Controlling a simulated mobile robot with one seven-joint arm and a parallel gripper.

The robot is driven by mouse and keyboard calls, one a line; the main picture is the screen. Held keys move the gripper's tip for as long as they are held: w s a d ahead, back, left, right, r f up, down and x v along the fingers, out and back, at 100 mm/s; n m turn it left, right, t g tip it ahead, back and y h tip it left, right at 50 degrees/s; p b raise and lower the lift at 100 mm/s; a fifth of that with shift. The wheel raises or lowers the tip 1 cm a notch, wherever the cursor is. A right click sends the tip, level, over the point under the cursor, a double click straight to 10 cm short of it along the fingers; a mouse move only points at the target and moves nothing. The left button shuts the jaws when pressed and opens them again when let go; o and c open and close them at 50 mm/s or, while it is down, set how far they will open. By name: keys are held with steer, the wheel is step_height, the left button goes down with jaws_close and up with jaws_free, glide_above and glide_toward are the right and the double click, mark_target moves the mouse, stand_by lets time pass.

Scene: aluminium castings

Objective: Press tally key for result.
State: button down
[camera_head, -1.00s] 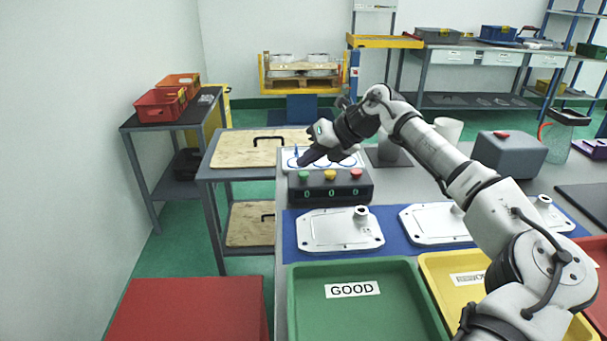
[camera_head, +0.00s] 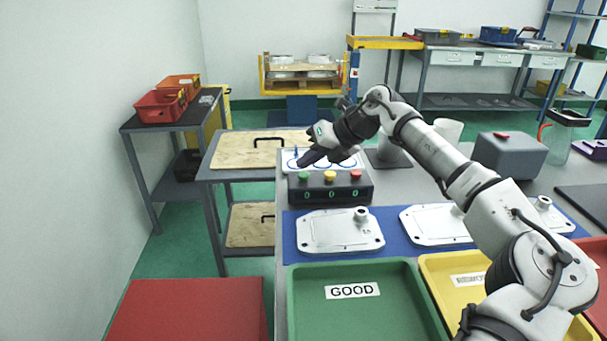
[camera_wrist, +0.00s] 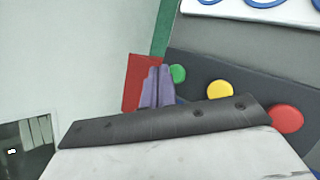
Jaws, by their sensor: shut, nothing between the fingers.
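The dark tally box (camera_head: 330,192) stands on the bench with a green key (camera_head: 304,176), a yellow key (camera_head: 330,176) and a red key (camera_head: 356,175) on top. Its front shows three green zeros. My gripper (camera_head: 303,161) is shut and empty, its tip close to the green key in the head view. In the wrist view the shut fingers (camera_wrist: 157,86) lie just beside the green key (camera_wrist: 177,73) and overlap its edge in the picture. I cannot tell whether they touch it. The yellow key (camera_wrist: 220,89) and red key (camera_wrist: 286,118) are clear of the fingers.
A white plate with blue rings (camera_head: 290,158) lies behind the box. Castings (camera_head: 340,236) lie on a blue mat (camera_head: 292,248) in front. A green tray marked GOOD (camera_head: 300,305) and a yellow tray (camera_head: 432,270) are nearer. A grey block (camera_head: 512,155) stands at right.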

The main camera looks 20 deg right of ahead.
mark_target(308, 175)
stand_by(0.7)
steer(key=shift+f, duration=0.45)
steer(key=shift+f+b, duration=0.4)
steer(key=shift+f, duration=0.15)
stand_by(0.5)
steer(key=shift+r, duration=0.1)
steer(key=shift+r+p, duration=0.7)
steer(key=shift+r, duration=0.2)
steer(key=shift+r, duration=0.1)
steer(key=shift+r+p, duration=1.75)
steer(key=shift+r, duration=0.65)
steer(key=shift+r, duration=0.1)
